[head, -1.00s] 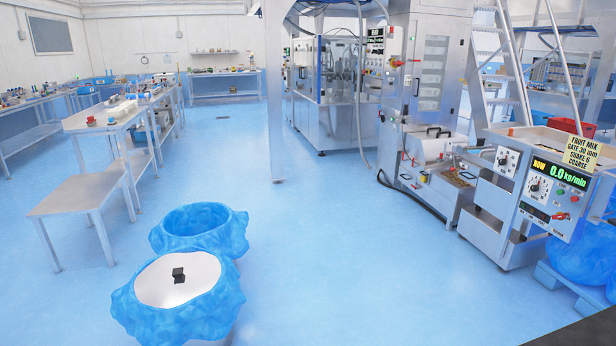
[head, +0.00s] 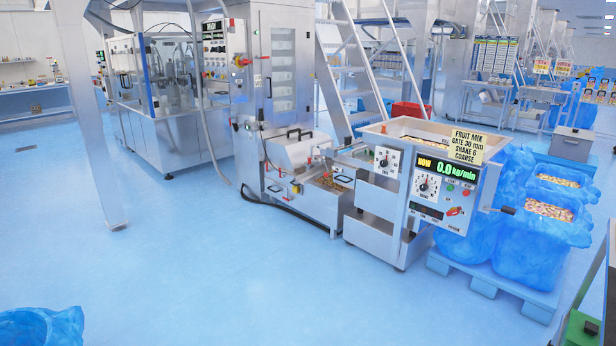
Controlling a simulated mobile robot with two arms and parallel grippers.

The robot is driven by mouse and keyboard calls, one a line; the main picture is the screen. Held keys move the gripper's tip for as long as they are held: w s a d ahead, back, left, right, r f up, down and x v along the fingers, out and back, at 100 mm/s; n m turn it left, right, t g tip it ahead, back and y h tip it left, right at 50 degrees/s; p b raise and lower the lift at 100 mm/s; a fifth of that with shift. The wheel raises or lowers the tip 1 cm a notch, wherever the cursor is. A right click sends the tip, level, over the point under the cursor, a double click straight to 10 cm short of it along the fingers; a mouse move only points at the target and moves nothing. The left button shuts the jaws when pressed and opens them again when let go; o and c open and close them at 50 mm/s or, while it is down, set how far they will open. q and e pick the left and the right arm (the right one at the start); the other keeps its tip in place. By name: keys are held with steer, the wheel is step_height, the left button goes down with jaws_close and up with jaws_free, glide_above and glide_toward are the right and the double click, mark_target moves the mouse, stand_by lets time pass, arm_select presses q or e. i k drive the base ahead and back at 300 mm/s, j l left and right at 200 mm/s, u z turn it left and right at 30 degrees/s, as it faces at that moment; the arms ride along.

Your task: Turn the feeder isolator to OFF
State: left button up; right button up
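The feeder (head: 372,210) is a steel unit with a hopper on top, right of the middle in the head view. Its tilted control panel (head: 424,212) faces me, with a dial (head: 427,187) and a lit display (head: 443,168) reading NOW 0.0 kg/min. A small red rotary handle (head: 455,211) sits at the panel's lower right and looks like the isolator. It is too small to read its position. Neither of my grippers is in view.
Blue-lined bins (head: 527,240) of food stand on a blue pallet (head: 487,277) right of the feeder. A larger machine (head: 268,85) stands behind it to the left. A green and grey item (head: 580,330) is at the lower right. The blue floor (head: 230,280) in front is clear.

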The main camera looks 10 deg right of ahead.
mark_target(453, 212)
steer(key=i+l+z, duration=0.2)
steer(key=i+z, duration=0.55)
steer(key=z, duration=0.2)
steer(key=i+z, duration=0.45)
steer(key=i+j, duration=1)
steer(key=i, duration=0.15)
steer(key=i+j+z, duration=0.1)
steer(key=i+j, duration=0.9)
steer(key=i, duration=0.2)
